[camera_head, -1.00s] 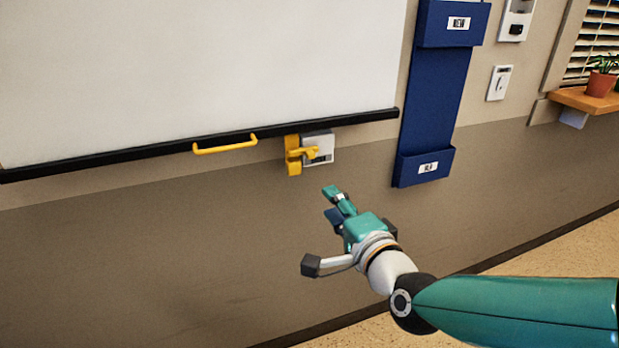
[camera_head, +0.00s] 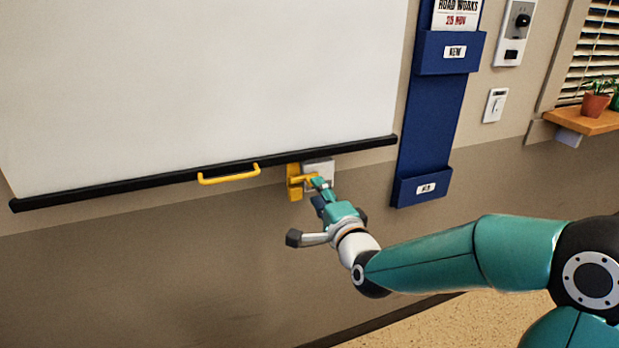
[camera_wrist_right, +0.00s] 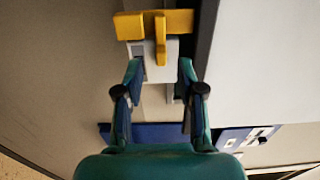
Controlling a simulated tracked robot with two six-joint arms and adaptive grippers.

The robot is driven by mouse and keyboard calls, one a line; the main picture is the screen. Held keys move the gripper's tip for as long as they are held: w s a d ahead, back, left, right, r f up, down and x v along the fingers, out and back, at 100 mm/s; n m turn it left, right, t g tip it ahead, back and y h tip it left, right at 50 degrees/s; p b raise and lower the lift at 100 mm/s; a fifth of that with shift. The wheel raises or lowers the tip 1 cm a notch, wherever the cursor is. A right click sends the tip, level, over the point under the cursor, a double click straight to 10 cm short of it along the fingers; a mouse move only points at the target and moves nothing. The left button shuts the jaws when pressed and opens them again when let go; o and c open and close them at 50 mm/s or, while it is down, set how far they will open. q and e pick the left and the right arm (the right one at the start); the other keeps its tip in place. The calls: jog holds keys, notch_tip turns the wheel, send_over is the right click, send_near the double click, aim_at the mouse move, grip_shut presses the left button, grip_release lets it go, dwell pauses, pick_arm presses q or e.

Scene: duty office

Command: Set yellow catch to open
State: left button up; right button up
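The yellow catch (camera_head: 296,181) sits on the wall just under the black bottom bar of the white board, beside a light grey plate (camera_head: 321,167). In the right wrist view the catch (camera_wrist_right: 161,40) shows a yellow bar with a yellow lever reaching over the grey plate (camera_wrist_right: 141,74). My right gripper (camera_head: 318,189) is at the catch in the head view and covers part of its lever and plate. In the right wrist view my right gripper (camera_wrist_right: 159,75) is open, its fingers apart on either side of the lever's end. I cannot tell whether they touch it. My left gripper is not in view.
A yellow handle (camera_head: 229,174) hangs on the board's black bar (camera_head: 120,187) to the left of the catch. A blue wall holder (camera_head: 431,125) hangs close on the right. The wall below is clear.

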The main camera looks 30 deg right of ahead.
aim_at(306, 181)
jog(key=x, duration=0.5)
jog(key=shift+w+p, duration=0.1)
jog(key=shift+p, duration=0.25)
grip_shut()
